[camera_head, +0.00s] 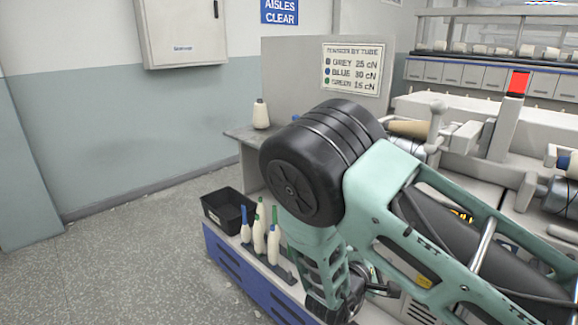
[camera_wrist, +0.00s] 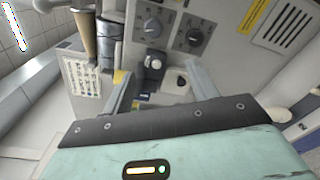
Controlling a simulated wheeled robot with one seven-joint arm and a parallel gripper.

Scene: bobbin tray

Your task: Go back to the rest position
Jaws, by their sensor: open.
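My gripper (camera_wrist: 162,88) shows in the wrist view with its two fingers apart and nothing between them. It faces a grey machine panel (camera_wrist: 220,60) with dark knobs and a small dark fitting; I cannot tell how far off it is. In the head view my green arm with its large black joint fills the middle and right and hides much of the machine. My gripper's fingertips cannot be made out there. Several cream bobbins (camera_head: 259,236) with blue or green tube tops stand upright on a dark tray (camera_head: 283,273), left of my arm.
A black bin (camera_head: 211,214) stands behind the bobbins on the blue-fronted unit (camera_head: 238,270). One cream bobbin (camera_head: 261,114) stands on the grey table (camera_head: 243,134). A red lamp (camera_head: 518,83) rises from the machine at right. In the wrist view a tan cone (camera_wrist: 86,35) is at upper left. The floor at left is clear.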

